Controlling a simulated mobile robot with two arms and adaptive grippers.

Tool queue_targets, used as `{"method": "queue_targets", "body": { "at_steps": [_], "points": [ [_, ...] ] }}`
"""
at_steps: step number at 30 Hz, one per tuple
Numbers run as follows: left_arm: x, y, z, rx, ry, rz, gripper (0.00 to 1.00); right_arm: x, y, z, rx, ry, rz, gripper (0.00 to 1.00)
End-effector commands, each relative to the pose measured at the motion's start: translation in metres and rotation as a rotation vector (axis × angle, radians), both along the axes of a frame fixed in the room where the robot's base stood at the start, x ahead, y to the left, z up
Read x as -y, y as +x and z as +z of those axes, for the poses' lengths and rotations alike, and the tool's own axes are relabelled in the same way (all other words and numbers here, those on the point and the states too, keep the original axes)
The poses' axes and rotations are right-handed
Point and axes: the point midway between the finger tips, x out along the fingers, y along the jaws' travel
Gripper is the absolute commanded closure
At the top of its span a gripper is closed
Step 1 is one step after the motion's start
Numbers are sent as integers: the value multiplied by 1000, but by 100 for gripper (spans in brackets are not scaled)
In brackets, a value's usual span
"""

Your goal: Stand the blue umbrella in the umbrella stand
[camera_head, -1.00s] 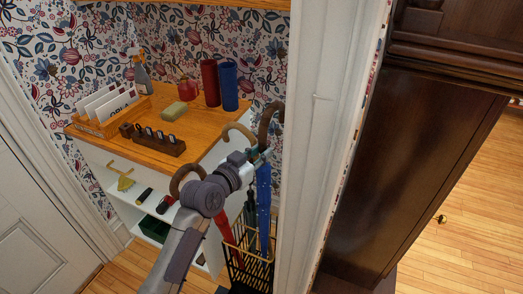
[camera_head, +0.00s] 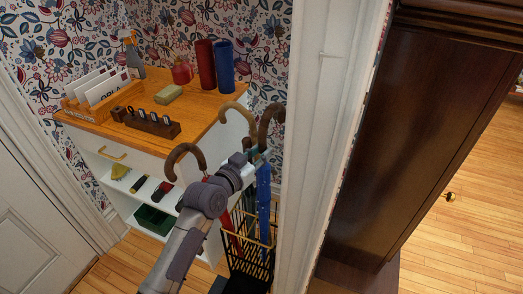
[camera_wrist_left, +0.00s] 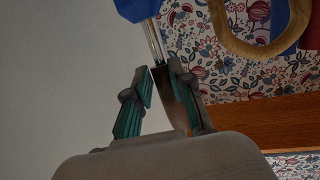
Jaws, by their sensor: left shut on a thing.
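The blue umbrella (camera_head: 263,190) hangs nearly upright with its dark brown hooked handle (camera_head: 270,122) on top. My left gripper (camera_head: 254,157) is shut on it just below the hook. In the left wrist view my left gripper (camera_wrist_left: 162,82) has its fingers around the handle's lower end, with the metal shaft and blue canopy (camera_wrist_left: 138,8) beyond. The umbrella stand (camera_head: 262,242) is a black wire basket with a brass-coloured rim. The umbrella's lower part overlaps the stand and appears inside the rim; its tip is hidden. My right gripper is out of view.
A red umbrella (camera_head: 229,233) is in the stand. A brown hook (camera_head: 186,150) and a tan hook (camera_head: 237,107) rise close to my left arm. A white cabinet with a wooden top (camera_head: 95,124) stands left, a white door frame (camera_head: 318,130) close on the right.

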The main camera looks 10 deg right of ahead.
Motion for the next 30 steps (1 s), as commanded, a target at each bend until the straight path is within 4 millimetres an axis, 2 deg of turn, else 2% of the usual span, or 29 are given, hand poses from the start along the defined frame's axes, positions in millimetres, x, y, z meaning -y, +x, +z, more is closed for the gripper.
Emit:
{"method": "queue_targets", "body": {
  "at_steps": [12,26,27,30],
  "points": [
    [0,-1,-28,4,-2,8,100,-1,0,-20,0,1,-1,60],
    [0,-1,-31,5,-3,9,100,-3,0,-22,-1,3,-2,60],
    [0,-1,-31,5,-3,9,76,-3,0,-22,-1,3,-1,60],
    [0,-1,-31,4,-2,9,60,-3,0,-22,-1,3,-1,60]
  ]
}}
